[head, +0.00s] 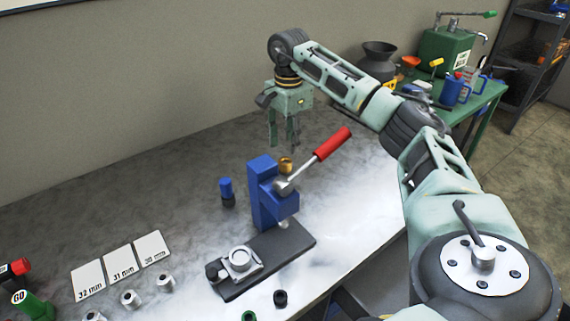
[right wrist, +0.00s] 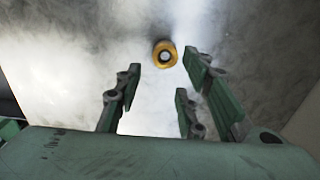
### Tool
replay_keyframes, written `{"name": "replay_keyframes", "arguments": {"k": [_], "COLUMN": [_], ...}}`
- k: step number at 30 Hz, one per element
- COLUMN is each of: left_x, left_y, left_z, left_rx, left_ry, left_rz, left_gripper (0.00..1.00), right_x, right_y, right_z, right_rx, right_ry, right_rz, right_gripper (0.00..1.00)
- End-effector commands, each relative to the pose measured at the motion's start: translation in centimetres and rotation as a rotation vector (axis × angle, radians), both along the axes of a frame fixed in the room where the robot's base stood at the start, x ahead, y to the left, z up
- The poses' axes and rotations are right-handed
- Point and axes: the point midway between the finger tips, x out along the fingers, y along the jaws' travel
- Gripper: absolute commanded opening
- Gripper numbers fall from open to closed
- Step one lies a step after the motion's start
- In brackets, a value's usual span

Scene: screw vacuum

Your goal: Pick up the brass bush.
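The brass bush (head: 286,165) stands on the grey bench behind the blue press, partly hidden by the press handle. In the right wrist view the brass bush (right wrist: 165,54) shows as a gold ring with a dark hole, ahead of the fingertips and apart from them. My right gripper (head: 283,143) points down above the bench, just behind and above the bush. Its fingers (right wrist: 160,82) are spread apart with nothing between them. My left gripper is not in view.
The blue press (head: 265,190) with its red handle (head: 332,143) stands close in front of the bush. A blue-capped dark piece (head: 227,192) stands left of the press. Size cards (head: 120,262) and several metal bushes (head: 131,299) lie at the front left.

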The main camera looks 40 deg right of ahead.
Motion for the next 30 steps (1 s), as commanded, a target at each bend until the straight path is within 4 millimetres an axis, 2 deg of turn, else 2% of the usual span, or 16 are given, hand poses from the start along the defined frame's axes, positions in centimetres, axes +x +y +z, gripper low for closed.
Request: {"name": "replay_keyframes", "arguments": {"k": [13, 17, 23, 30], "left_x": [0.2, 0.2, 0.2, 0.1], "left_y": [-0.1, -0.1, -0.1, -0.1], "left_z": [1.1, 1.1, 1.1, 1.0], "left_rx": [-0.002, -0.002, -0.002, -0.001], "left_ry": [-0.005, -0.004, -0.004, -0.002], "left_rz": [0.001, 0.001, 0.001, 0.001], "left_gripper": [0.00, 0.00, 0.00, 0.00], "right_x": [-0.2, -0.2, -0.2, -0.2], "right_y": [0.5, 0.5, 0.5, 0.5], "right_z": [-5.8, -6.5, -6.6, -6.6], "right_rx": [-0.001, -0.001, -0.001, 0.000], "right_ry": [0.002, 0.000, -0.001, 0.000], "right_rz": [-0.001, -0.001, 0.000, 0.000], "right_gripper": [0.36, 0.36, 0.36, 0.15]}}
